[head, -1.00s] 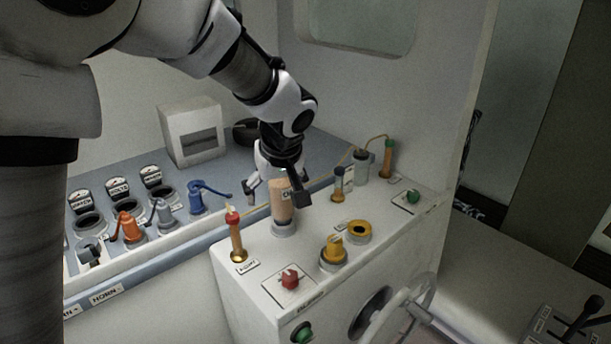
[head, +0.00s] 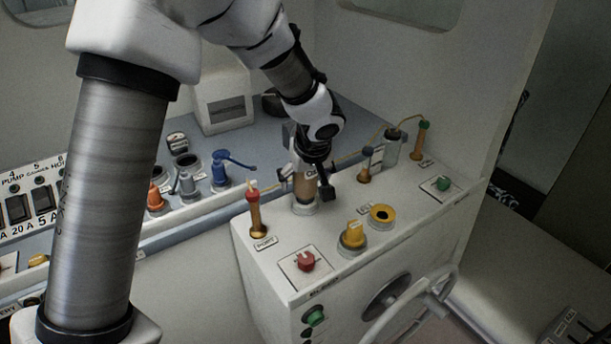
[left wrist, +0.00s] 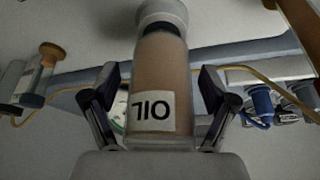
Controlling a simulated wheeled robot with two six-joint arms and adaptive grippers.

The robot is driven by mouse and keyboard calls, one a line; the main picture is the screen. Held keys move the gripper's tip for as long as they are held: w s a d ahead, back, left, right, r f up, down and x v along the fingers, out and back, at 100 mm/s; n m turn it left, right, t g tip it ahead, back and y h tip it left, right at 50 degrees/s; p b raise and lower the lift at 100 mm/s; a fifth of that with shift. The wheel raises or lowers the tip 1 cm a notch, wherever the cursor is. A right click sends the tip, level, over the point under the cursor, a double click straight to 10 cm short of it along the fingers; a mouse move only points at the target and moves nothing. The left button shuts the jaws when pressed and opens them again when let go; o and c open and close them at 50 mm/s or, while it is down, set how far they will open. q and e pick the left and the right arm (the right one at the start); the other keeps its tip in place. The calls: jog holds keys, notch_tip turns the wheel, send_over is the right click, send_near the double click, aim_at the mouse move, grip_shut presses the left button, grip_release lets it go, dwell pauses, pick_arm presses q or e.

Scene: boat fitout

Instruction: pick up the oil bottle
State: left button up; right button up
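The oil bottle (head: 305,188) is brownish with a white label and stands upright in a pale round holder (head: 304,208) on the white console. In the left wrist view the bottle (left wrist: 160,70) appears upside down, its OIL label facing the camera. My left gripper (head: 309,180) is at the bottle's upper part, one finger on each side. In the left wrist view the gripper (left wrist: 160,95) is open, with narrow gaps between its fingers and the bottle. The fingers partly cover the bottle in the head view. My right gripper is not in view.
A red-topped brass lever (head: 254,212) stands left of the bottle, and a blue-topped lever (head: 366,165) stands to its right. A yellow knob (head: 353,235) and a red knob (head: 306,261) are in front. A grey canister (head: 392,144) with a thin hose stands behind.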

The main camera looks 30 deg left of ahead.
pick_arm(q)
jog(key=shift+s, duration=0.15)
jog(key=c, duration=0.5)
jog(key=shift+d+r, duration=0.1)
jog(key=c, duration=0.9)
jog(key=shift+r, duration=0.3)
notch_tip(320, 180, up, 9)
jog(key=shift+r+b, duration=0.2)
jog(key=shift+b, duration=0.75)
jog(key=shift+f, duration=0.1)
